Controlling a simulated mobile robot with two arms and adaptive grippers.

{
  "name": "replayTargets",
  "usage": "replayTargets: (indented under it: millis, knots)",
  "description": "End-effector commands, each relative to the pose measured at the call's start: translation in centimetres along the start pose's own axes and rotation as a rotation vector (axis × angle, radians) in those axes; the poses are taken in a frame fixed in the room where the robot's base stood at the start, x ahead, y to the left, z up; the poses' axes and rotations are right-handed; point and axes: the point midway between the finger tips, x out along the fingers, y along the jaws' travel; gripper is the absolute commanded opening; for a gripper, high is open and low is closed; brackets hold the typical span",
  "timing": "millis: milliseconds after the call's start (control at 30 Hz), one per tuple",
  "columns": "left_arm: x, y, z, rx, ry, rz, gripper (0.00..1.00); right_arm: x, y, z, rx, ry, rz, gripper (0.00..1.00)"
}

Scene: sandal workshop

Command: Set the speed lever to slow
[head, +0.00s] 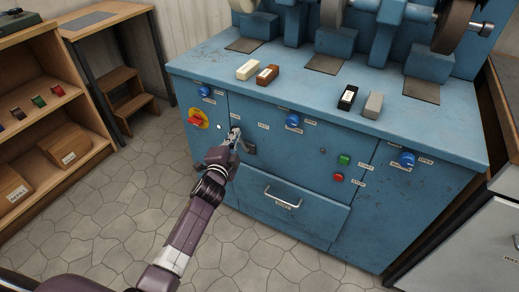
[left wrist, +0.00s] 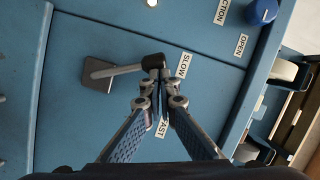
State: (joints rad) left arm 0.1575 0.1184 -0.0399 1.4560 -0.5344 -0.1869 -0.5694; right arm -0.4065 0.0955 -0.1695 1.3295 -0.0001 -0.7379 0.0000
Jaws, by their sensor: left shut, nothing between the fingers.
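The speed lever (left wrist: 118,71) is a grey rod with a black knob (left wrist: 153,61), set on a grey plate (left wrist: 97,75) on the blue cabinet front. Its knob end points toward the SLOW label (left wrist: 183,65); the partly covered FAST label (left wrist: 162,127) lies beyond it. My left gripper (left wrist: 158,76) is shut and empty, its fingertips at the knob; I cannot tell whether they touch. In the head view the left gripper (head: 234,134) is at the cabinet front, beside the lever's plate (head: 250,149), and hides most of the lever. My right gripper is not in view.
A red-and-yellow switch (head: 198,119) and blue knobs (head: 293,120) are on the same front. A green button (head: 344,160) and red button (head: 338,177) are to the right. A drawer handle (head: 283,198) sticks out below. Open floor (head: 130,210) lies to the left.

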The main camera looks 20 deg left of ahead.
Motion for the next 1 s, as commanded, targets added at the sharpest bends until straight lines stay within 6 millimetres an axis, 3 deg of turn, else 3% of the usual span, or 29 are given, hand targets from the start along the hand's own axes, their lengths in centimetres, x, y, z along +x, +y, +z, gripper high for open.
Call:
replayTargets:
  millis: [667, 833, 1000]
  knots:
    - [0.0, 0.0, 0.2, 0.001, 0.0, -0.001, 0.0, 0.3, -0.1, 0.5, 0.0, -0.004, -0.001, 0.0]
    - [-1.3, 0.1, 0.3, 0.002, 0.0, 0.001, 0.0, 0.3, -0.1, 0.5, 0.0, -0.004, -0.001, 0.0]
    - [-4.4, 0.1, 0.2, 0.001, 0.001, 0.001, 0.0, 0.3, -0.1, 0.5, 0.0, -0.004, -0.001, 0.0]
